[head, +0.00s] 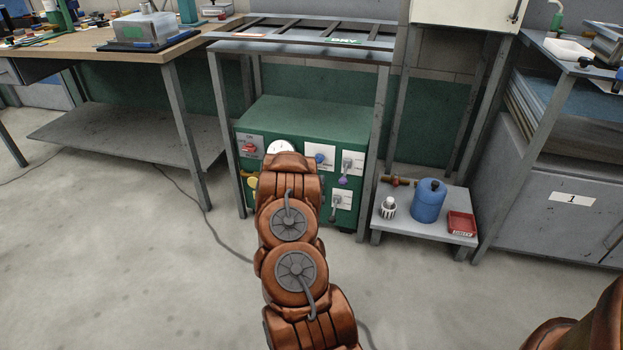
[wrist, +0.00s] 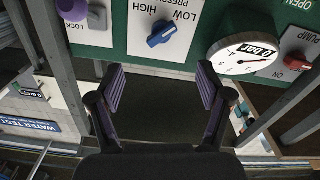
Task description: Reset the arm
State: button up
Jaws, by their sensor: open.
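My gripper (wrist: 161,76) shows in the wrist view with its two purple-lined fingers spread apart and nothing between them. It faces a green control cabinet (wrist: 94,52), which appears upside down there. A blue pressure knob (wrist: 165,35) and a white dial gauge (wrist: 240,46) lie beyond the fingertips, apart from them. In the head view my brown arm reaches up to the front of the green cabinet (head: 310,112). The arm's end covers part of the panel, and my fingers are hidden there.
A red pump switch (head: 250,148) and a purple valve handle (head: 343,180) sit on the panel. A metal frame table (head: 300,46) stands over the cabinet. A low shelf (head: 425,228) at right holds a blue canister (head: 428,201) and red tray (head: 461,225).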

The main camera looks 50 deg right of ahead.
jog(key=shift+a, duration=0.1)
dwell(0.6)
jog(key=w+a+r+n+t+y+p, duration=0.35)
jog(key=w+a+r+y+p, duration=0.5)
jog(key=w+a+r, duration=0.75)
jog(key=s+a+r+n+y+p, duration=0.1)
jog(key=a+r+y+p, duration=0.15)
jog(key=a+r, duration=0.4)
jog(key=s+a+r+n+g+y+p, duration=0.1)
jog(key=a+r+y+p, duration=0.15)
jog(key=a, duration=0.65)
jog(key=s+a+r+n+y+p, duration=0.1)
jog(key=s+a+r+y+p, duration=0.1)
jog(key=a+r+p, duration=0.35)
jog(key=s+a+r+n+g+y+p, duration=0.4)
jog(key=s+a+r+p, duration=0.3)
jog(key=s+a+r, duration=0.9)
jog(key=s+a+r+g+p, duration=0.1)
jog(key=s+r+g+p, duration=0.1)
jog(key=s, duration=0.6)
jog(key=s+a+r+g+h+p, duration=0.1)
jog(key=s+r+g+p, duration=0.1)
jog(key=s, duration=0.7)
jog(key=s+a+r+n+g+h+p, duration=0.1)
jog(key=s+r+p, duration=0.3)
jog(key=s, duration=0.5)
jog(key=shift+a+r+g, duration=0.15)
jog(key=shift+r+g, duration=0.6)
jog(key=shift+r, duration=0.1)
